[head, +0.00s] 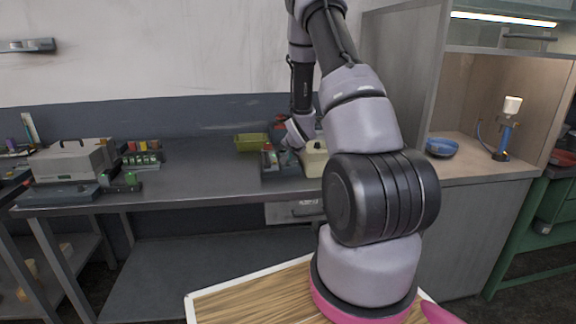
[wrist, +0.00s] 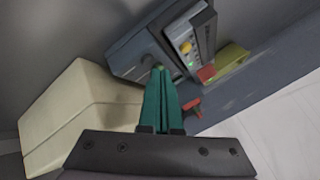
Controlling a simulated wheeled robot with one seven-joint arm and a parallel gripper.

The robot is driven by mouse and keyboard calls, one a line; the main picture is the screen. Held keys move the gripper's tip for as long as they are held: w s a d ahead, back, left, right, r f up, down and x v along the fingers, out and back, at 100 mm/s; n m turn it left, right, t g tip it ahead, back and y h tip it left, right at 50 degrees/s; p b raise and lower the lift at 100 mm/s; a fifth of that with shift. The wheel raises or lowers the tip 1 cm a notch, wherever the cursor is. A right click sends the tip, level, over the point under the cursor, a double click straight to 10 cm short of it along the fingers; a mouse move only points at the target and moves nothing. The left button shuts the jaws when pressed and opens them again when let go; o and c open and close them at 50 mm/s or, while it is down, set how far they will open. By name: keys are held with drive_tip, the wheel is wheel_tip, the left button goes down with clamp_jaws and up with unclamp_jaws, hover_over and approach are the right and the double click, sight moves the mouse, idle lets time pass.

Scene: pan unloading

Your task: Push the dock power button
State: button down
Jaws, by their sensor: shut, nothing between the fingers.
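My gripper (wrist: 158,72) is shut and empty, with its green fingers together in the wrist view. Its tips overlap the front of a grey dock-like unit (wrist: 128,52), beside a small round dark knob or button (wrist: 147,60). I cannot tell whether the tips touch it. A lighter module (wrist: 184,44) on the unit carries a yellow button (wrist: 185,47) and a small green light. Which of these is the power button is unclear. In the head view the unit (head: 269,172) stands on the bench, and my wrist hides part of it.
A cream box (wrist: 70,115) stands close beside the unit. An olive tray (head: 251,142) lies behind it on the dark bench (head: 205,178). A red part (wrist: 192,106) is near the fingers.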

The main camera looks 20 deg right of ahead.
sight(288, 167)
drive_tip(key=shift+f, duration=0.6)
idle(0.7)
drive_tip(key=shift+r, duration=0.95)
drive_tip(key=shift+r, duration=3)
